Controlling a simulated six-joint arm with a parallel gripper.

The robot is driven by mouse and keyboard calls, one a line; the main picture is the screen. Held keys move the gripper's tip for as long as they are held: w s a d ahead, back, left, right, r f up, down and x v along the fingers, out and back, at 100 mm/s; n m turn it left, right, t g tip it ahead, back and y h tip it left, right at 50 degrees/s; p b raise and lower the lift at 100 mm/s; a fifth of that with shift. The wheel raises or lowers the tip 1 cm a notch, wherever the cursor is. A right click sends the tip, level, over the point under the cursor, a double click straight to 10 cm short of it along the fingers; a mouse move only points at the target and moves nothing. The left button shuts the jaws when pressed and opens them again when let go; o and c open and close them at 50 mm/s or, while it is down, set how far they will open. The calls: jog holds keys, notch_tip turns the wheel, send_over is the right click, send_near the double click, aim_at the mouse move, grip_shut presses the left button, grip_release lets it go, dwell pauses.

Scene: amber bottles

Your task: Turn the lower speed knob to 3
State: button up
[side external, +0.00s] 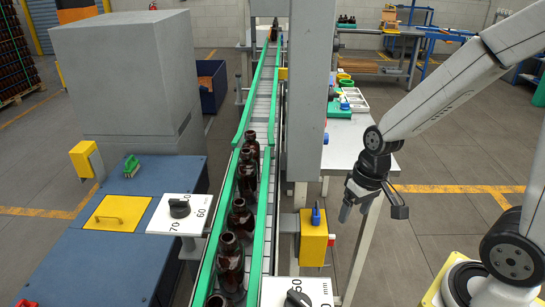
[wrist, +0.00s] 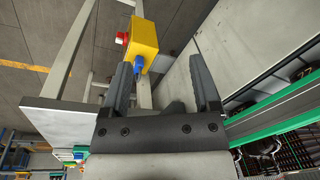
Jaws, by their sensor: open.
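A black knob (side external: 179,208) sits on a white plate marked 70 and 60, left of the conveyor. A second black knob (side external: 298,298) sits on a white plate at the bottom edge, right of the conveyor, marked 50, 60 and mm; it is partly cut off. I see no speed label or 3, so I cannot tell which is the lower speed knob. My gripper (side external: 356,205) is open and empty, pointing down in the air, up and right of the second knob. In the wrist view its fingers (wrist: 165,85) are apart; a dark shape between them is unclear.
A yellow box (side external: 313,242) with a blue part and red button stands near my gripper; the wrist view shows it too (wrist: 143,38). Brown bottles (side external: 240,218) line the green-railed conveyor (side external: 258,180). A grey post (side external: 305,100) and a white table (side external: 350,140) stand beyond.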

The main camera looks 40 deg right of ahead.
jog(key=m+y, duration=0.2)
jog(key=m, duration=0.1)
jog(key=m+t+y, duration=0.7)
jog(key=t+y, duration=0.3)
jog(key=t, duration=0.2)
send_near(333, 95)
jog(key=shift+w+d, duration=0.6)
jog(key=shift+a, duration=0.1)
jog(key=x, duration=0.7)
jog(key=shift+w+a+f, duration=0.2)
jog(key=shift+w+a, duration=0.05)
grip_shut()
